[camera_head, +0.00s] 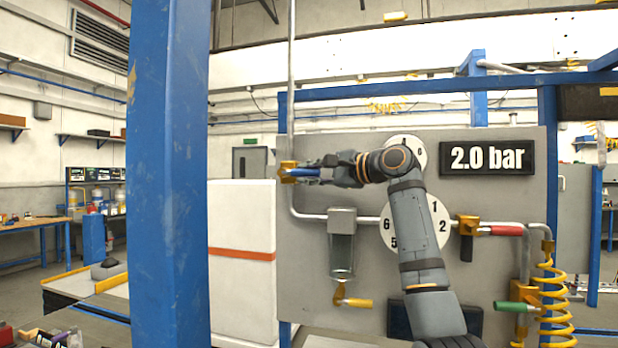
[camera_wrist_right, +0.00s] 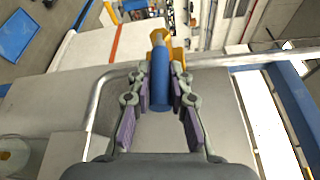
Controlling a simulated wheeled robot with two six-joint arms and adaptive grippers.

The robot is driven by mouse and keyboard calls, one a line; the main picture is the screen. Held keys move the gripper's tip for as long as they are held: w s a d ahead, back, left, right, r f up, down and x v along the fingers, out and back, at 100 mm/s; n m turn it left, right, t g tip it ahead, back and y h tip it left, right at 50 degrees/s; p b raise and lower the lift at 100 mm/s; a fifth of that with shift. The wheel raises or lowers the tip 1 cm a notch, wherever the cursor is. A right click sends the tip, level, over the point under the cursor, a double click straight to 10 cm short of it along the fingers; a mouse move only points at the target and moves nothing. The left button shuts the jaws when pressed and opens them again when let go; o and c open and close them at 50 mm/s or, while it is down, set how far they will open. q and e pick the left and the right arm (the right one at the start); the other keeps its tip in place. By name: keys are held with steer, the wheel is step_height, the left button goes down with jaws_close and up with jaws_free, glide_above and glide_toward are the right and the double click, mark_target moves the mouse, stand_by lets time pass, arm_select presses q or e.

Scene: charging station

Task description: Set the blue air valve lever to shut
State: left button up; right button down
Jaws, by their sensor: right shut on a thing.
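The blue air valve lever (camera_wrist_right: 160,80) sits between the two fingers of my right gripper (camera_wrist_right: 158,100) in the right wrist view. The lever joins a yellow valve body (camera_wrist_right: 176,48) on the grey pipe. In the head view the yellow valve body (camera_head: 287,172) is on the vertical pipe at the panel's left edge. My right gripper (camera_head: 325,170) reaches it from the right, shut on the lever, which points right, roughly horizontal and across the pipe. The gripper hides part of the lever. My left gripper is not in view.
A grey panel (camera_head: 480,200) carries a 2.0 bar display (camera_head: 486,158), a red-handled valve (camera_head: 500,230), a yellow-handled valve (camera_head: 354,302) and a green-handled valve (camera_head: 515,306). A yellow coiled hose (camera_head: 556,300) hangs at right. A blue post (camera_head: 172,180) stands close at left.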

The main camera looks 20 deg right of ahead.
steer(key=c, duration=1.2)
jaws_free()
steer(key=shift+w, duration=0.1)
steer(key=shift+s+d, duration=0.15)
steer(key=shift+s, duration=0.1)
steer(key=v, duration=1.1)
steer(key=shift+s+d, duration=0.1)
steer(key=shift+s, duration=0.1)
